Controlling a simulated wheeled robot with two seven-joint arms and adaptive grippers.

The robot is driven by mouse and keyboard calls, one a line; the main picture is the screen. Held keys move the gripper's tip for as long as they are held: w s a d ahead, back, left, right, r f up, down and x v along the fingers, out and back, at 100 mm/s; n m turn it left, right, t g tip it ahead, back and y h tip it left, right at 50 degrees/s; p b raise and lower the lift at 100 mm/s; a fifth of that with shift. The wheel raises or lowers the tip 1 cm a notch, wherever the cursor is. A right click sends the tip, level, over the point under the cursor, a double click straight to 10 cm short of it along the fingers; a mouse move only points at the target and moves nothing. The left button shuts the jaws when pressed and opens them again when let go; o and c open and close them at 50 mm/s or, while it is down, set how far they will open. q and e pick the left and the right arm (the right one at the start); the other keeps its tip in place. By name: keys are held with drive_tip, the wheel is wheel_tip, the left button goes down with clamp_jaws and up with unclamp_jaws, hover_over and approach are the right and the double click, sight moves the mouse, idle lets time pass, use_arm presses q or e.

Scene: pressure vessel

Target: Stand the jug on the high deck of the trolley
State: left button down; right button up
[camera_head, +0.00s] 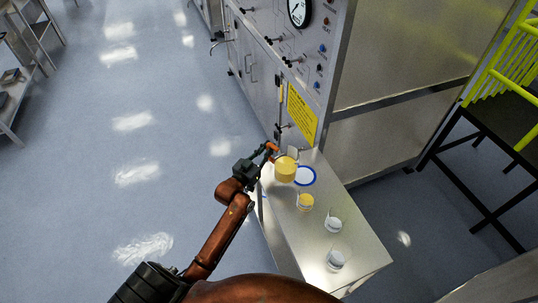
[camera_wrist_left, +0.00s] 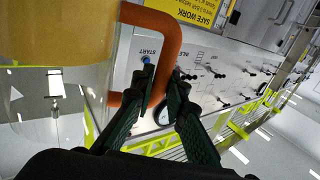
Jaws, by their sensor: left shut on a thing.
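The jug (camera_head: 285,169) holds yellow contents and has an orange-brown handle. In the left wrist view the jug (camera_wrist_left: 60,35) fills the upper left, with its handle (camera_wrist_left: 150,20) running between my fingers. My left gripper (camera_head: 270,152) is shut on that handle; its dark fingers (camera_wrist_left: 163,82) also show in the wrist view. The jug is over the far end of a steel-topped bench; I cannot tell whether it touches the top. My right gripper is not in view. I cannot make out a trolley with certainty.
On the bench top (camera_head: 290,230) are a blue-rimmed white plate (camera_head: 306,180) beside the jug, a cup with yellow contents (camera_head: 305,203) and two white cups (camera_head: 333,226). A control cabinet (camera_head: 275,60) stands behind. Steel shelving (camera_head: 20,90) is far left; the floor (camera_head: 130,150) between is clear.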

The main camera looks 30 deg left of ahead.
use_arm(q)
drive_tip(key=w+f, duration=0.1)
drive_tip(key=f, duration=0.1)
drive_tip(key=a+f+b, duration=0.1)
drive_tip(key=f, duration=0.1)
drive_tip(key=w+f, duration=0.1)
drive_tip(key=f, duration=0.1)
drive_tip(key=shift+w+a+f, duration=0.3)
drive_tip(key=shift+w+f, duration=0.05)
drive_tip(key=shift+f, duration=0.05)
drive_tip(key=shift+r, duration=0.1)
drive_tip(key=c, duration=1.9)
unclamp_jaws()
drive_tip(key=shift+c, duration=0.2)
drive_tip(key=s, duration=1.2)
drive_tip(key=shift+a, duration=0.25)
